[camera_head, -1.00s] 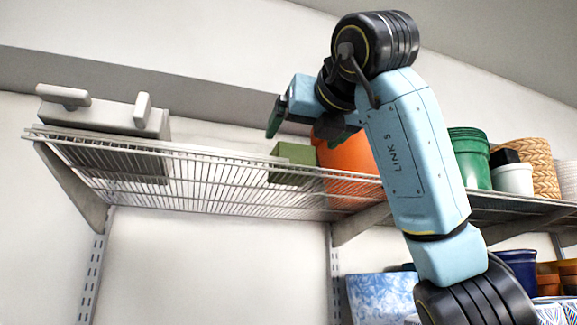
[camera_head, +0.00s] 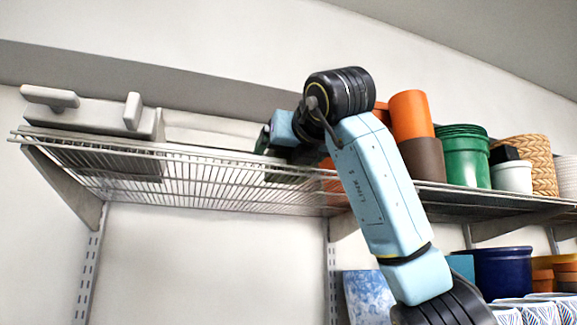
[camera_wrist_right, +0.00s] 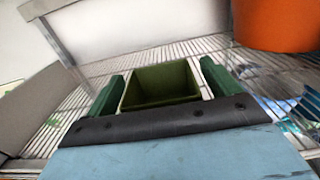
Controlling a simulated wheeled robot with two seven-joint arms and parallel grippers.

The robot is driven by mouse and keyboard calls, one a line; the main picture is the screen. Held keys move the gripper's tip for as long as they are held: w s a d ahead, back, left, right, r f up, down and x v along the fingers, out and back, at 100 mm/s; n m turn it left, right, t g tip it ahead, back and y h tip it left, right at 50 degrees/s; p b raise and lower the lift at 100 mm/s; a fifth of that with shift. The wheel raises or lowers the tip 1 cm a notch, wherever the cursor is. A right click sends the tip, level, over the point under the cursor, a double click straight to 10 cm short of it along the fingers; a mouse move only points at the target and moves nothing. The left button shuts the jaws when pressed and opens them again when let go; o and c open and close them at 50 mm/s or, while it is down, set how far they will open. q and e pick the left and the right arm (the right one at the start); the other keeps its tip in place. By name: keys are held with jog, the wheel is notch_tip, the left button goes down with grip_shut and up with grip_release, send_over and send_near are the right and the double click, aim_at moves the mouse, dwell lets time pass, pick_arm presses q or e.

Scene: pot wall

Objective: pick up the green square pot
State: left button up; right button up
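The green square pot (camera_wrist_right: 162,86) stands on the wire shelf, its open top facing up in the right wrist view. My right gripper (camera_wrist_right: 163,70) is open, with one green finger on each side of the pot and a narrow gap showing at both sides. In the head view my right gripper (camera_head: 268,138) is low over the shelf, and the arm and gripper hide most of the pot. My left gripper is not in view.
The wire shelf (camera_head: 200,172) runs across the wall. A grey box-like object (camera_head: 90,113) sits at its left end. An orange pot (camera_wrist_right: 275,22) is close to the right in the wrist view. A green round pot (camera_head: 462,158) and a woven basket (camera_head: 530,160) stand further right.

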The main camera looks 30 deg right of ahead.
jog(key=c, duration=1)
jog(key=shift+o, duration=0.2)
notch_tip(320, 180, up, 10)
jog(key=p, duration=0.3)
